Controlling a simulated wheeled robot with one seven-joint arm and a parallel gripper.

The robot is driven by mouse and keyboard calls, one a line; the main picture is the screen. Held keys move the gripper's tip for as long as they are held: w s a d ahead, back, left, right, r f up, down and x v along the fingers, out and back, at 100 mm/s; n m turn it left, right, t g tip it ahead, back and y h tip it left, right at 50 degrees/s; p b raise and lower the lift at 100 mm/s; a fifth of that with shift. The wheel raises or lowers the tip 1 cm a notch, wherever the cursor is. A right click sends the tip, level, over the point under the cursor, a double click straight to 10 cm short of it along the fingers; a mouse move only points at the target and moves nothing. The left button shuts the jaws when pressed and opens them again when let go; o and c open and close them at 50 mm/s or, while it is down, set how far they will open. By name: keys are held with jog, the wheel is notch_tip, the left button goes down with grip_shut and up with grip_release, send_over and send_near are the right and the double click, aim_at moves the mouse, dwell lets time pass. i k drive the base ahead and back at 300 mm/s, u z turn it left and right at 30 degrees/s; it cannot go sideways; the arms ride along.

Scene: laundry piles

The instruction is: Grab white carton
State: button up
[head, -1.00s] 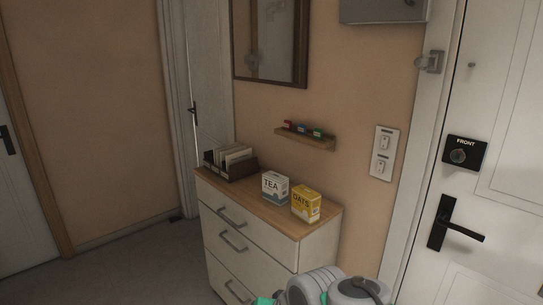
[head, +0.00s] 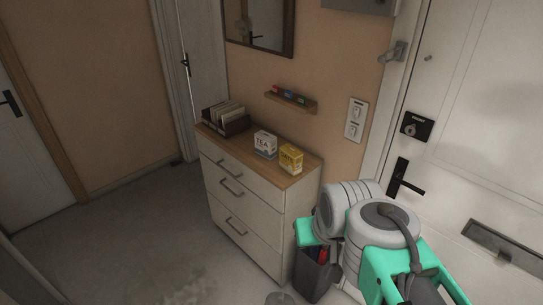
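The white carton (head: 265,144), marked TEA with a grey-blue lower band, stands upright on the wooden top of a white chest of drawers (head: 240,192). A yellow oats carton (head: 291,158) stands just right of it. My arm shows at the lower right in the head view, in front of the chest's right end and apart from the cartons. My gripper's fingers cannot be made out, so whether it is open or shut does not show.
A dark box of cards or envelopes (head: 226,118) stands left on the chest top. A small wall shelf (head: 291,102) hangs above. A dark bin (head: 317,274) stands right of the chest. A white door (head: 470,150) is at the right. Floor at left is clear.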

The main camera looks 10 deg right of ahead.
aim_at(266, 144)
jog(key=u, duration=1.45)
jog(key=i, duration=2.3)
jog(key=z, duration=0.95)
jog(key=i, duration=0.7)
jog(key=z, duration=0.7)
